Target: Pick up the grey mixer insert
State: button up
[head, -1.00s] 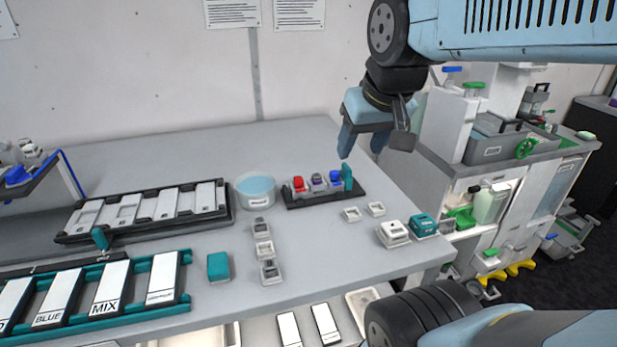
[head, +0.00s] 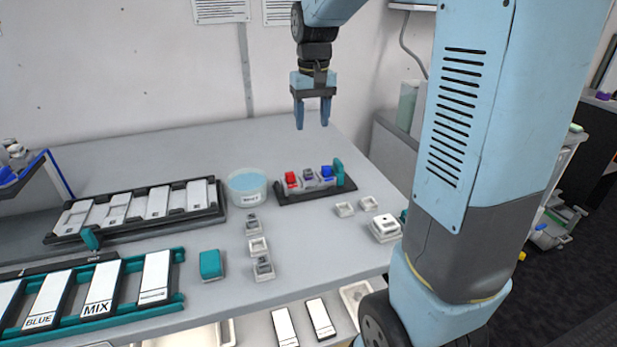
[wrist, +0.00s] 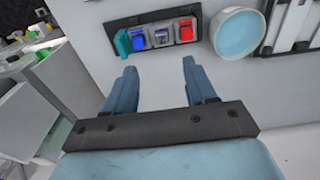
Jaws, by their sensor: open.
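The grey mixer insert appears to be the small grey-topped piece (head: 308,175) between a red piece (head: 291,180) and a blue piece (head: 327,173) in a dark tray (head: 300,197) on the table. In the wrist view this grey piece (wrist: 162,38) sits between the blue and red ones, ahead of my fingertips. My gripper (head: 312,122) points down, open and empty, above and behind the tray. Its two fingers are apart in the wrist view (wrist: 159,68), with nothing between them.
A teal upright tab (head: 339,172) stands at the tray's right end. A round tub of blue liquid (head: 247,188) is just left of the tray. Small white and grey blocks (head: 258,246) stand in front. The table's back is clear.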

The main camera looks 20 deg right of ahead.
aim_at(308, 169)
jog(key=shift+g, duration=0.3)
jog(key=f, duration=0.5)
jog(key=w+f, duration=0.1)
jog(key=f, duration=0.4)
jog(key=w+f, duration=0.1)
jog(key=f, duration=0.4)
jog(key=shift+w+a+f, duration=0.15)
jog(key=shift+w+f, duration=0.1)
jog(key=shift+c, duration=0.4)
grip_shut()
